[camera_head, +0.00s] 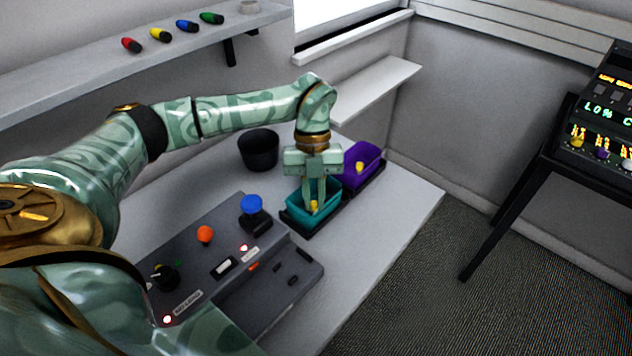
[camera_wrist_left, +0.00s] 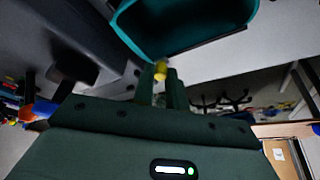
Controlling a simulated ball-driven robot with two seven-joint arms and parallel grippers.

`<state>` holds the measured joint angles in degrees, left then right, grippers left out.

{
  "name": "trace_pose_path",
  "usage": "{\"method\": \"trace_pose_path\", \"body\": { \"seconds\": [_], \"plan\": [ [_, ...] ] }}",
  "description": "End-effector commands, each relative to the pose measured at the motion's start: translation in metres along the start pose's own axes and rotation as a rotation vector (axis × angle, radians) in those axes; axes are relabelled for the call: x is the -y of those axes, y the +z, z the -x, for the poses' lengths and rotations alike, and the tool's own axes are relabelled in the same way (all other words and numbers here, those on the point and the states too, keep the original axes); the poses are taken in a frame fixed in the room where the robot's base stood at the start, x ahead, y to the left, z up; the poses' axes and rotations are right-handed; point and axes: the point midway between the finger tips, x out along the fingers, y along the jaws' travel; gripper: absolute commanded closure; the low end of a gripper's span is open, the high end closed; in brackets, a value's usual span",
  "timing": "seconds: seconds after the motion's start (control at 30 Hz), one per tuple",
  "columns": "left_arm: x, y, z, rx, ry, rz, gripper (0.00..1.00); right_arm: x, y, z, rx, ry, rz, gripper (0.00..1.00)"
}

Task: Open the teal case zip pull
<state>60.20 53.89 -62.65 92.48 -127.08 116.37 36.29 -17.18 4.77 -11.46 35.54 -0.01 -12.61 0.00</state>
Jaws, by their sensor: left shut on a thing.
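The teal case (camera_head: 329,215) sits on a dark tray near the right part of the table, and it also shows in the left wrist view (camera_wrist_left: 190,45). Its zip pull (camera_head: 314,206) is a small yellow piece on the near side. My left gripper (camera_head: 315,203) reaches down over the teal case and is shut on the yellow zip pull, which shows between the fingers in the left wrist view (camera_wrist_left: 160,72). The fingers hide part of the pull. My right gripper is not seen.
A purple case (camera_head: 372,152) with a yellow pull stands just behind the teal one. A black round bin (camera_head: 258,150) is to the left. A grey control panel (camera_head: 222,292) with a blue knob (camera_head: 251,204) and an orange knob (camera_head: 205,233) lies in front. The table's right end is clear.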

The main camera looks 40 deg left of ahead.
Motion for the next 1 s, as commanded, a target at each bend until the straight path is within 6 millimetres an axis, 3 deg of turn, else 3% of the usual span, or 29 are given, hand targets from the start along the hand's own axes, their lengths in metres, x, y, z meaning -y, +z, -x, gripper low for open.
{"method": "trace_pose_path", "body": {
  "seconds": [0.03,0.1,0.47,0.57,1.0],
  "plan": [
    [0.000,0.000,-0.001,-0.002,0.001,-0.001,0.80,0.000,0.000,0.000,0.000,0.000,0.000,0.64],
    [0.000,0.000,-0.001,-0.002,0.001,-0.001,0.64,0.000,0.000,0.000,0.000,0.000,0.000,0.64],
    [0.001,0.000,0.006,0.000,-0.001,-0.001,0.64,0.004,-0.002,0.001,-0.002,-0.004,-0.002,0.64],
    [0.001,0.000,0.022,0.002,-0.002,0.000,0.64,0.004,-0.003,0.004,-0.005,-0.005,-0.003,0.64],
    [0.001,-0.001,0.136,0.002,-0.002,0.000,0.64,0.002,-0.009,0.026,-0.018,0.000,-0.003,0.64]
  ]
}}
